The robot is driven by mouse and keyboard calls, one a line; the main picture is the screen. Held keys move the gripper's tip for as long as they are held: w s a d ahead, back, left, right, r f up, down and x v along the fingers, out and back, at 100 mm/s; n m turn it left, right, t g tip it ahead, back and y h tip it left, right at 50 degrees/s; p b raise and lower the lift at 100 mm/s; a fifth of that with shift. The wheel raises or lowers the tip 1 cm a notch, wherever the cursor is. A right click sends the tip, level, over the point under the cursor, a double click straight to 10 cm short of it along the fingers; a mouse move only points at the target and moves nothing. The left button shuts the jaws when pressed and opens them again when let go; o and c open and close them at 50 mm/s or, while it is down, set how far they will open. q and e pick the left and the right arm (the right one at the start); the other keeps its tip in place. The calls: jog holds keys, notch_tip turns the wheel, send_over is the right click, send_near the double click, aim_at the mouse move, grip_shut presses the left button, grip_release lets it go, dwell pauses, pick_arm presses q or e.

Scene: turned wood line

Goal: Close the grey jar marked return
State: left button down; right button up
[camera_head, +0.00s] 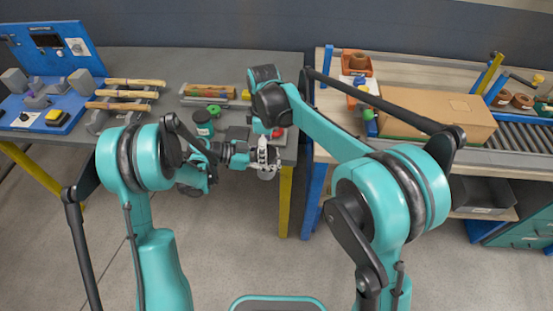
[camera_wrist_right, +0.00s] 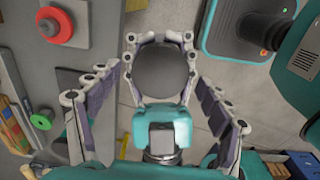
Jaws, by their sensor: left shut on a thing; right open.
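My left gripper (camera_head: 262,155) is shut on a grey round thing (camera_head: 266,173), which I take for the grey jar, just off the table's front edge. In the right wrist view its dark round face (camera_wrist_right: 165,73) sits between the left gripper's fingers. I cannot read any marking or tell whether a lid is on it. My right gripper (camera_wrist_right: 158,98) is open, its fingers spread on either side of the left gripper. In the head view the right gripper is mostly hidden beside the left one.
The grey table (camera_head: 230,62) holds a dark green jar (camera_head: 203,123), a green knobbed piece (camera_head: 214,109), and a red round piece (camera_wrist_right: 57,25). A blue tool board (camera_head: 60,50) is at left. A cardboard box (camera_head: 435,115) stands on the right bench. Open floor lies in front.

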jog(key=shift+r, duration=2)
jog(key=o, duration=0.5)
notch_tip(320, 180, up, 12)
jog(key=shift+d, duration=0.15)
